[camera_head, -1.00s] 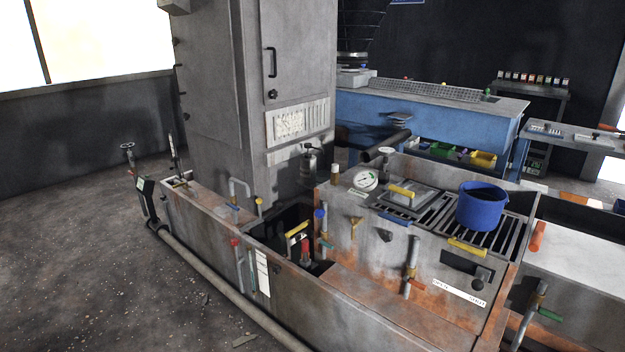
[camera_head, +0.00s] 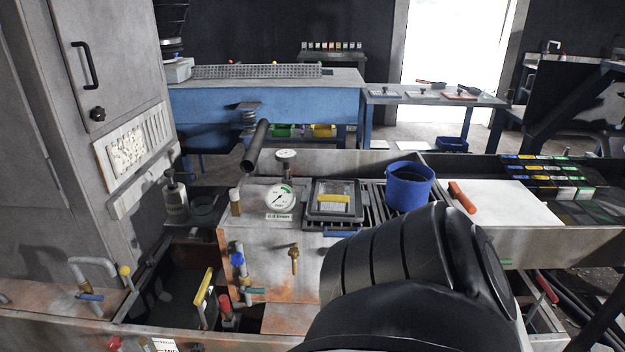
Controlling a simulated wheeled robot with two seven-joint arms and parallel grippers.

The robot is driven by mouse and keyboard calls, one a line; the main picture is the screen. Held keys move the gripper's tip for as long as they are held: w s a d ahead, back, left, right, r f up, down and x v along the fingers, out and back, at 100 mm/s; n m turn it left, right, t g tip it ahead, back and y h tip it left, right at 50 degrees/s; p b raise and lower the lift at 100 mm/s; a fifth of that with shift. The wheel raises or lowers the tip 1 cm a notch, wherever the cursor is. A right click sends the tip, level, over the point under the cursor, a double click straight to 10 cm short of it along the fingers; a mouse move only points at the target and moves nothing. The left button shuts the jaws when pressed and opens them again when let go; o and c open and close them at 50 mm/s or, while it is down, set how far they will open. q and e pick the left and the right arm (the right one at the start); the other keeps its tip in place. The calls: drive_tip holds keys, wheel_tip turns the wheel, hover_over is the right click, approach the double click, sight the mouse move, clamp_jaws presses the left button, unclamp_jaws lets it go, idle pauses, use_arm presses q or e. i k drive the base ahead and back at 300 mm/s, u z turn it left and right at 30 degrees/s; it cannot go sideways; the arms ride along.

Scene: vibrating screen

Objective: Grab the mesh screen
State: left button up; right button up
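A long grey perforated mesh panel (camera_head: 255,71), which looks like the mesh screen, lies on top of the blue machine (camera_head: 270,103) at the back left. A dark-framed square piece with a yellow handle (camera_head: 333,199) sits on the nearer bench, and I cannot tell whether it holds mesh. A black, rounded link of my own arm fills the lower right middle and hides part of the bench front. Neither of my grippers shows, and nothing in view is being held.
A blue bucket (camera_head: 409,187) and a gauge (camera_head: 280,198) stand on the near bench. A grey cabinet (camera_head: 85,95) rises at the left. A dark pipe (camera_head: 256,146) sticks up behind the bench. A side table (camera_head: 433,98) with tools adjoins the blue machine.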

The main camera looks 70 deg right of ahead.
sight(334, 198)
drive_tip(key=z, duration=0.85)
drive_tip(key=i, duration=1.15)
drive_tip(key=z, duration=1)
